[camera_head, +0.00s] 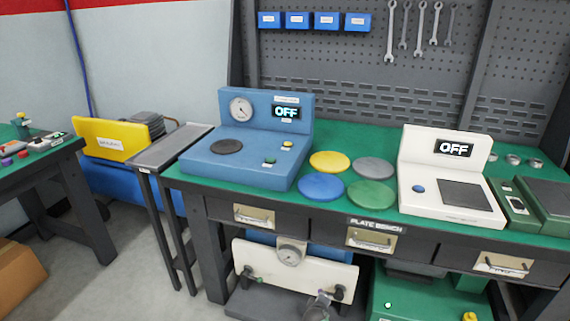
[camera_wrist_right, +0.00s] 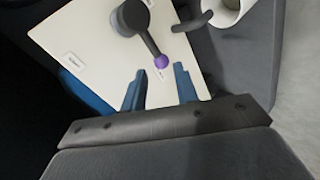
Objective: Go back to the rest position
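My right gripper (camera_wrist_right: 160,80) shows in the right wrist view with its two blue fingers apart and nothing between them. A dark lever (camera_wrist_right: 143,30) with a purple ball knob (camera_wrist_right: 162,62) lies just beyond the fingertips, over a white panel (camera_wrist_right: 90,38). I cannot tell how far the knob is from the fingers. Neither of my grippers can be made out in the head view.
The plate bench (camera_head: 335,138) carries a blue gauge machine (camera_head: 235,168), several coloured discs and a white tester (camera_head: 445,147); both displays read OFF. Below is a white panel (camera_head: 308,273) with a gauge. A narrow grey stand (camera_head: 172,147) is left. Grey floor (camera_head: 120,290) is open.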

